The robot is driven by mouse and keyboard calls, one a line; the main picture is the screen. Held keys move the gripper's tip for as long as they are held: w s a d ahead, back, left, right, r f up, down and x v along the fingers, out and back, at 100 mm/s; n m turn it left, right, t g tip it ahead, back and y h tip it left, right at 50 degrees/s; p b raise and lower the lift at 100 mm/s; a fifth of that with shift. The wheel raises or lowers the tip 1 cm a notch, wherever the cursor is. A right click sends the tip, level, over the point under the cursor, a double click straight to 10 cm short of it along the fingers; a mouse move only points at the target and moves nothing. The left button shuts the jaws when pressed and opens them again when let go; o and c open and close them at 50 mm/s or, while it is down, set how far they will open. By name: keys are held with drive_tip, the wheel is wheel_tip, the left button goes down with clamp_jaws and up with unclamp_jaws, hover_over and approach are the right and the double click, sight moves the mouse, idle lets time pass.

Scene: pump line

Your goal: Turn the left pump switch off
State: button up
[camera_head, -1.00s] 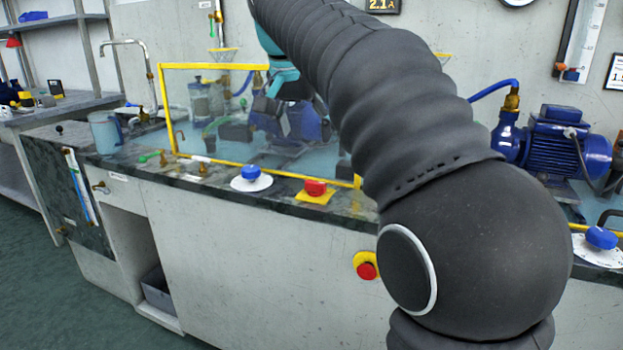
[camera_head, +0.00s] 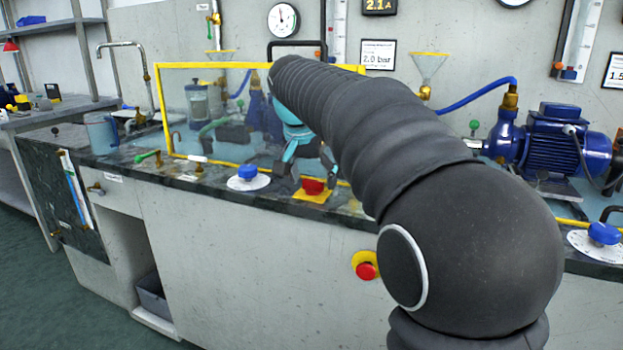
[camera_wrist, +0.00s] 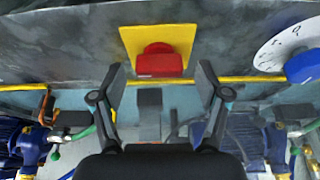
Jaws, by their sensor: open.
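A red switch (camera_head: 313,186) on a yellow plate (camera_head: 314,198) sits on the dark front edge of the bench, left of my arm. My gripper (camera_head: 304,166) is open and empty just above and behind it. In the wrist view the red switch (camera_wrist: 159,61) lies between and slightly beyond my open fingertips (camera_wrist: 160,80), with no clear contact. Left of it in the head view is a blue knob (camera_head: 248,171) on a white dial; this dial (camera_wrist: 287,45) is at the right in the wrist view. The pump behind the clear guard is partly hidden by my arm.
A yellow-framed clear guard (camera_head: 205,66) stands close behind the switch. A red button (camera_head: 366,270) is on the bench front below. Another blue pump (camera_head: 560,140) and blue knob (camera_head: 603,233) are at the right. A jug (camera_head: 101,132) and tap are at the left.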

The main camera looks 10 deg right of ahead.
drive_tip(key=shift+c, duration=0.2)
drive_tip(key=c, duration=1.1)
drive_tip(key=shift+n, duration=0.4)
drive_tip(key=n+y+p, duration=0.1)
drive_tip(key=n, duration=0.2)
drive_tip(key=shift+d+n+y, duration=0.15)
drive_tip(key=shift+n+y, duration=0.25)
drive_tip(key=n+y+p, duration=0.1)
drive_tip(key=n, duration=0.1)
drive_tip(key=n+p, duration=0.1)
drive_tip(key=n, duration=0.1)
drive_tip(key=shift+d+n+t+y, duration=0.1)
drive_tip(key=shift+n+t+y, duration=0.2)
drive_tip(key=shift+t+y, duration=0.1)
drive_tip(key=n, duration=0.2)
drive_tip(key=n+y, duration=0.1)
drive_tip(key=n, duration=0.1)
drive_tip(key=shift+g+y, duration=0.3)
drive_tip(key=n+g+y, duration=0.1)
drive_tip(key=n, duration=0.3)
drive_tip(key=shift+w+d+n, duration=0.1)
drive_tip(key=shift+n, duration=0.2)
